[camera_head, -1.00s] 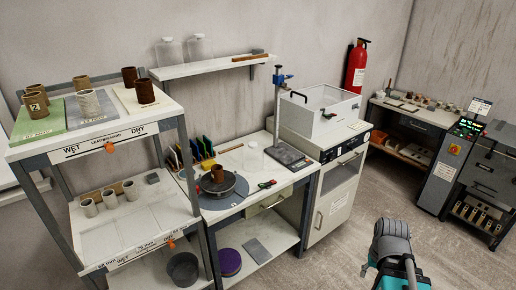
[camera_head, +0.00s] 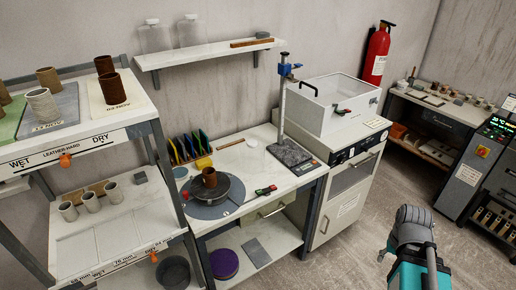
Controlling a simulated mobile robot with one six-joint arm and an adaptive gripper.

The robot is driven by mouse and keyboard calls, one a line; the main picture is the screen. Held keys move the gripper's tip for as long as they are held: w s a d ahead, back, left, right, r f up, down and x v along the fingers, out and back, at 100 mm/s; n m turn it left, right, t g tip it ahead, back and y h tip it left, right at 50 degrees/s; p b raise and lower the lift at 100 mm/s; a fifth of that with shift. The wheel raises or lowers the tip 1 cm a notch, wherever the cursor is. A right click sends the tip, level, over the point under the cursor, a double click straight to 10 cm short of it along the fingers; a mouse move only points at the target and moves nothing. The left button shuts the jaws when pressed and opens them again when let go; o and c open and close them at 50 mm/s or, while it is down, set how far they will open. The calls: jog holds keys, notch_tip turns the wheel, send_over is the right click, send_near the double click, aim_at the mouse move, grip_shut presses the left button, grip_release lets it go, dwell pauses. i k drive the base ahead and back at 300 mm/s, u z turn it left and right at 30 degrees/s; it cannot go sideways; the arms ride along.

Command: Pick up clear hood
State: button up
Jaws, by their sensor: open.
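A pale box with a see-through upper part, which looks like the clear hood (camera_head: 326,88), sits on top of the white cabinet (camera_head: 345,172) right of the workbench. A black handle shows at its left edge and another dark and red handle on its front. I cannot tell whether the clear part is separate from the box below it. My arm shows at the lower right as a grey and teal link, apart from the cabinet. The gripper's fingers are not in this view.
A workbench (camera_head: 240,157) with a turntable (camera_head: 207,208), a brown cup (camera_head: 209,177) and a post stand (camera_head: 282,100) stands left of the cabinet. A rack with clay cups is at the left. A fire extinguisher (camera_head: 375,52) hangs behind. Floor is clear at lower right.

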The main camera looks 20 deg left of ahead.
aim_at(253, 152)
jog(key=u, duration=0.55)
jog(key=i, duration=0.9)
jog(key=u, duration=0.75)
